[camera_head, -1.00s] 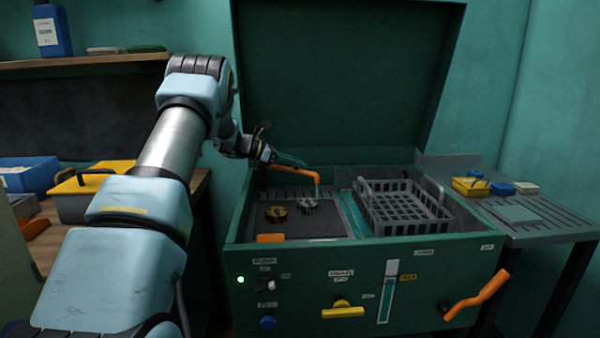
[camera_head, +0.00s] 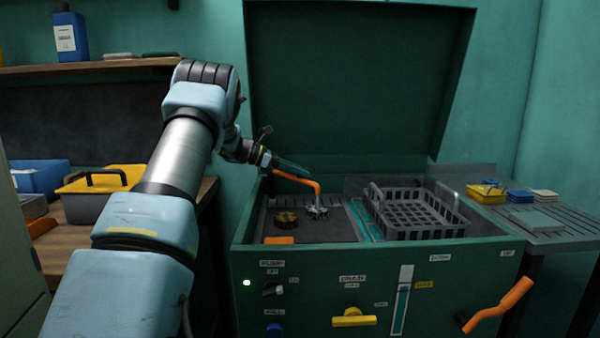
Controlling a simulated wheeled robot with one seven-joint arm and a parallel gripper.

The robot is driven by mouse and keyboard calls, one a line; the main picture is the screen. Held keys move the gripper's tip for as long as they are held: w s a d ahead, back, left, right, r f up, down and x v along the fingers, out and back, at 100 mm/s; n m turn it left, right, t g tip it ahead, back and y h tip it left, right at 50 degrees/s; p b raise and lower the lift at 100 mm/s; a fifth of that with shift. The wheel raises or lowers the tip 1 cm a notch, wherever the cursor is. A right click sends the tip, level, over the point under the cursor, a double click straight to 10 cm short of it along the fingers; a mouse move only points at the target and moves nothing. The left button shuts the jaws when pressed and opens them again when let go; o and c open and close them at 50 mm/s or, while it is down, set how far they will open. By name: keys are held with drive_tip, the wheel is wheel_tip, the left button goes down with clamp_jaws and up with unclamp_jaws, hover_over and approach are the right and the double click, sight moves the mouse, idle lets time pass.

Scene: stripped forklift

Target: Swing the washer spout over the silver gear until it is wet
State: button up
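The orange washer spout (camera_head: 300,180) stands over the washer basin, and its downturned tip is above the silver gear (camera_head: 317,212). A thin pale streak shows between tip and gear; I cannot tell if it is nozzle or water. The gear lies on the dark tray beside a brass-coloured gear (camera_head: 286,219). Whether the silver gear is wet is too small to tell. My gripper (camera_head: 283,164) is at the back left of the basin, close behind the spout's upper bend. I cannot make out its finger gap or whether it touches the spout.
A grey wire basket (camera_head: 425,228) fills the right side of the basin. The green lid (camera_head: 355,80) stands open behind. A slatted side table (camera_head: 560,232) is at right.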

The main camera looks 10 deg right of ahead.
drive_tip(key=o, duration=0.4)
drive_tip(key=shift+o, duration=0.2)
drive_tip(key=s+b+v, duration=0.1)
drive_tip(key=b+v, duration=0.1)
drive_tip(key=v, duration=0.8)
drive_tip(key=shift+w+a+r, duration=0.15)
drive_tip(key=shift+w+a, duration=0.25)
drive_tip(key=shift+w, duration=0.1)
